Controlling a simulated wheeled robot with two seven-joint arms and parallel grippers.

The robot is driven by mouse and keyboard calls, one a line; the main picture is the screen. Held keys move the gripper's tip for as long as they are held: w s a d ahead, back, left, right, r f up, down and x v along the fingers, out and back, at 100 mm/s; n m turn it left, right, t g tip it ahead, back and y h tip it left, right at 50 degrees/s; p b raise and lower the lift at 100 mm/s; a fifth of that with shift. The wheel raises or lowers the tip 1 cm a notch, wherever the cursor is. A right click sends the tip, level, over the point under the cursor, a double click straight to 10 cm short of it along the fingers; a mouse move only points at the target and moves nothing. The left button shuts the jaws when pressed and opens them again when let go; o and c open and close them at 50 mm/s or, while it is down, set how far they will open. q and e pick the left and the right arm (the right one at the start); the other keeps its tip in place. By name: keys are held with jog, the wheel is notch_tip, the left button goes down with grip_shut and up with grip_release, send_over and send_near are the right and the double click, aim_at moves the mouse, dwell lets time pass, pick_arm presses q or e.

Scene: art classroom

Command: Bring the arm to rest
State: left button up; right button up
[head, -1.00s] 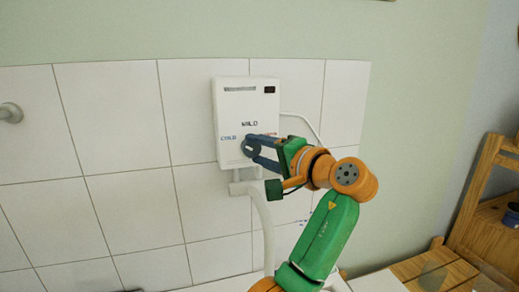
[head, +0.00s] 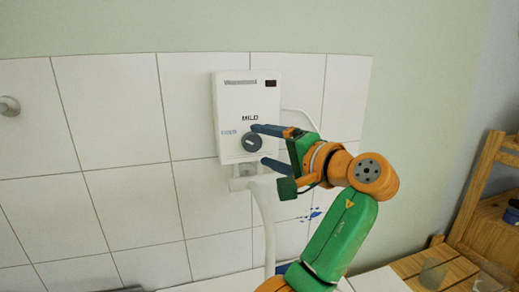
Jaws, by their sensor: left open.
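My left gripper (head: 260,146) is open and empty in front of the white wall heater (head: 228,110). Its two blue-grey fingers are spread above and below the right side of the heater's round dark knob (head: 251,142); I cannot tell whether they touch it. The knob bears a small white mark, with "MILD" printed above it and a blue label to its left. A small dark red display (head: 271,83) shows at the heater's top right. My orange and green left arm reaches up from the bottom of the view. My right gripper is not in view.
White tiles (head: 115,135) cover the wall behind the heater. A white pipe (head: 266,220) runs down from it. A wall fitting (head: 10,106) is at far left. Wooden furniture (head: 475,205) stands at right. The space left of the heater is clear.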

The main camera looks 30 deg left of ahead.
pick_arm(q)
jog(key=v, duration=0.4)
jog(key=shift+s+d+b, duration=0.1)
jog(key=shift+d+b, duration=0.25)
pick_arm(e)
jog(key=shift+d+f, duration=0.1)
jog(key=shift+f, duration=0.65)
pick_arm(q)
jog(key=shift+a, duration=0.1)
